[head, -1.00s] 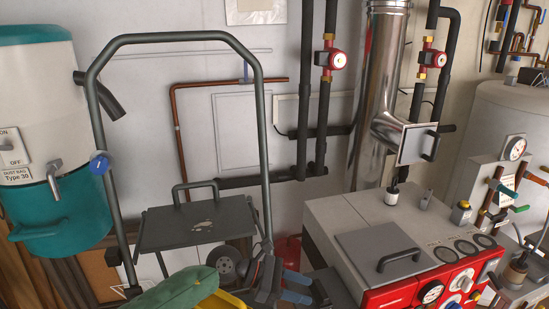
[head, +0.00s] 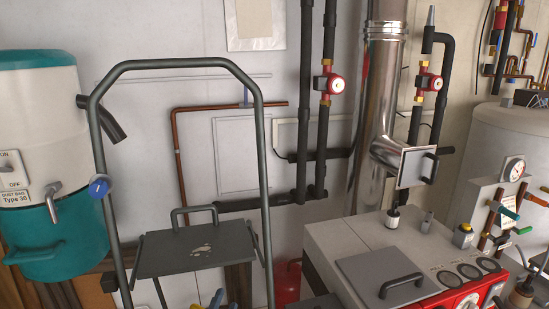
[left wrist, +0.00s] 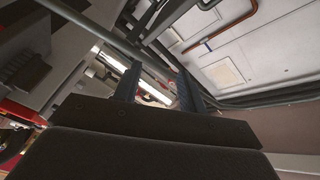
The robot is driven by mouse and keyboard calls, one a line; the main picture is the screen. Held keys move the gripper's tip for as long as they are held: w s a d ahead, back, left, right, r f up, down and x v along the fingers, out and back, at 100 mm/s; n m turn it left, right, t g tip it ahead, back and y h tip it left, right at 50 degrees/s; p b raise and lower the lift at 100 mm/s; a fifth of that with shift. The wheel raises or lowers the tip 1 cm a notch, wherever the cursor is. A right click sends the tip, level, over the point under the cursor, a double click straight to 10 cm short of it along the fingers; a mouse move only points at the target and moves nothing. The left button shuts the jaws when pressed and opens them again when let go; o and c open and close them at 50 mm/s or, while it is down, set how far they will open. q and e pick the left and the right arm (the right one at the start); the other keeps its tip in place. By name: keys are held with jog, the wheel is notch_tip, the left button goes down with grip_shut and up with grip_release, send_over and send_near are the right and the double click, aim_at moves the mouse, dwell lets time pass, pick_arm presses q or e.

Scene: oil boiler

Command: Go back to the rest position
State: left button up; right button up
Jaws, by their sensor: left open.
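My left gripper (head: 217,299) shows only as small blue fingertips at the bottom edge of the head view, in front of the folding stepladder. In the left wrist view, its two dark blue fingers (left wrist: 158,84) stand apart with nothing between them, so it is open and empty. That view looks up past the fingers toward a pale wall with copper pipe. My right gripper is in neither view now.
A grey stepladder (head: 190,250) stands close in front. A teal and white vacuum tank (head: 52,130) is at left. The grey boiler (head: 345,240) with its red panel is at lower right. A red cylinder (head: 288,284) stands low between ladder and boiler.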

pick_arm(q)
jog(key=s+a+f+n+g+y, duration=0.2)
jog(key=s+a+f+n+g, duration=0.25)
jog(key=f, duration=0.25)
jog(key=s+a+f+n+g+y, duration=0.1)
jog(key=s+a+f+n+g, duration=0.2)
jog(key=s+f, duration=0.35)
jog(key=s+a+f+n+g, duration=0.1)
jog(key=s+f+n+g, duration=0.2)
jog(key=s, duration=0.5)
jog(key=s+a+f+n+g, duration=0.1)
jog(key=s+f+g, duration=0.35)
jog(key=s, duration=0.25)
notch_tip(320, 180, down, 26)
jog(key=d+r, duration=0.1)
jog(key=d, duration=0.1)
jog(key=s+f, duration=0.3)
jog(key=f, duration=0.7)
jog(key=s+f+g+h, duration=0.1)
jog(key=s+f, duration=0.2)
jog(key=f, duration=0.7)
jog(key=shift+s+d+f, duration=0.15)
jog(key=shift+d+f, duration=0.2)
jog(key=shift+f, duration=0.05)
jog(key=shift+m, duration=0.25)
jog(key=shift+c, duration=0.5)
